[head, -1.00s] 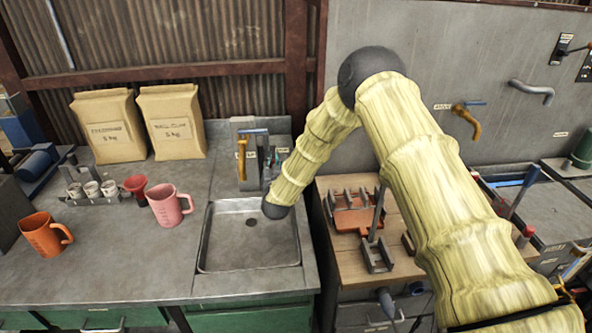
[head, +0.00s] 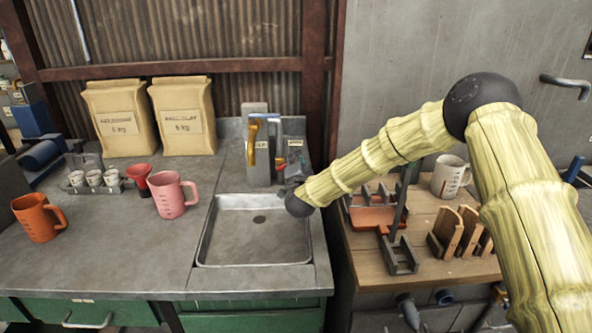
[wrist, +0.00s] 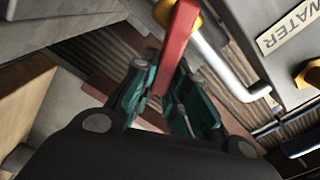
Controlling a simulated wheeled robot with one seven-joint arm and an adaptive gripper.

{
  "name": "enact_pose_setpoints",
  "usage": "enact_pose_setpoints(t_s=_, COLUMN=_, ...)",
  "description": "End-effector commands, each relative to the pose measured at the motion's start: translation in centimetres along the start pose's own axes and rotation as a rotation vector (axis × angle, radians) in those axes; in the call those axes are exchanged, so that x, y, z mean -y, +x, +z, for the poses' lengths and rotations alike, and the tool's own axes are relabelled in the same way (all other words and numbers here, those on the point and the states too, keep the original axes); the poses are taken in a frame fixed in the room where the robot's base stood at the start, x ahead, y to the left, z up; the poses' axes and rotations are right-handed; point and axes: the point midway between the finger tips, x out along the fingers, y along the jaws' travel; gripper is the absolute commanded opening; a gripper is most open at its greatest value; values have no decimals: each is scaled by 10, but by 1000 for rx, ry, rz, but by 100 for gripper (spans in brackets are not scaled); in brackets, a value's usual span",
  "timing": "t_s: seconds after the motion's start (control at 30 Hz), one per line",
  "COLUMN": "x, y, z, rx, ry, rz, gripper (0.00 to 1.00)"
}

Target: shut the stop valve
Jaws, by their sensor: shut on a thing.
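The stop valve shows in the wrist view as a flat red lever (wrist: 180,38) on a brass fitting, beside a grey box with a WATER label (wrist: 291,27). My gripper (wrist: 163,80) has its teal fingers on both sides of the lever's lower end and is shut on it. A bent white pipe (wrist: 232,72) runs from the fitting past the right finger. In the head view my wrist is at the back right of the sink (head: 255,230), below the grey tap block with a yellow spout (head: 252,143). The red lever cannot be made out there.
A pink jug (head: 170,196), an orange jug (head: 37,219), a red funnel (head: 138,174) and a rack of small cups stand left of the sink. Two paper sacks (head: 122,118) stand behind. A wooden table (head: 372,262) with racks and a mug is on the right.

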Motion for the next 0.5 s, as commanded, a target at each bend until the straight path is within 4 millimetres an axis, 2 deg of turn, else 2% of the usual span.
enact_pose_setpoints(t_s=0.03, x=-11, y=0, z=2, rx=-2, ry=44, rz=1, gripper=0)
enact_pose_setpoints(t_s=0.5, x=-26, y=0, z=3, rx=-2, ry=347, rz=3, gripper=0)
